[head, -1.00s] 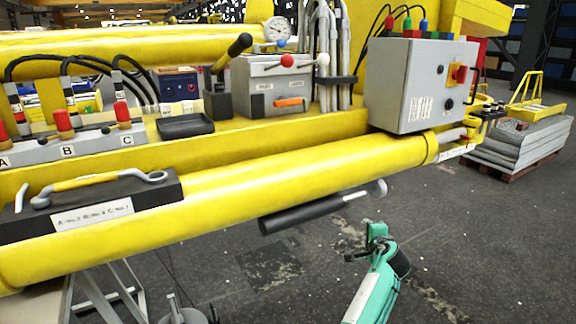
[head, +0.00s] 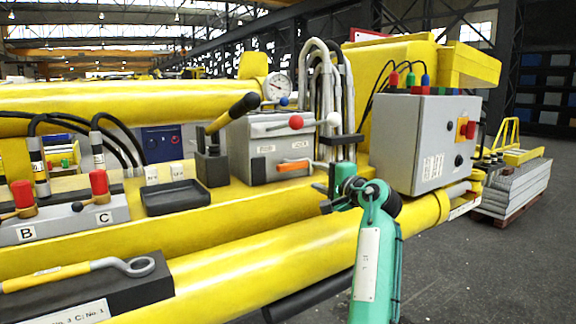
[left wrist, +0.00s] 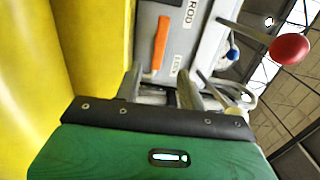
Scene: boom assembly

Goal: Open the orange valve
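The orange valve handle (head: 293,167) lies roughly level on the front of a grey valve box (head: 265,132). In the left wrist view the orange handle (left wrist: 160,42) is ahead of the fingers, beside a label reading "ROD". My left gripper (head: 324,196), on a teal arm, is in front of the yellow beam, a little right of and below the handle, apart from it. In the left wrist view the two fingers of the left gripper (left wrist: 158,88) are spread with nothing between them. My right gripper is not in view.
A red-knobbed lever (head: 296,122) is on the box above the valve. Bent grey pipes (head: 325,85) and a grey control box (head: 428,142) stand to the right. The yellow cylinder (head: 270,255) runs along the front.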

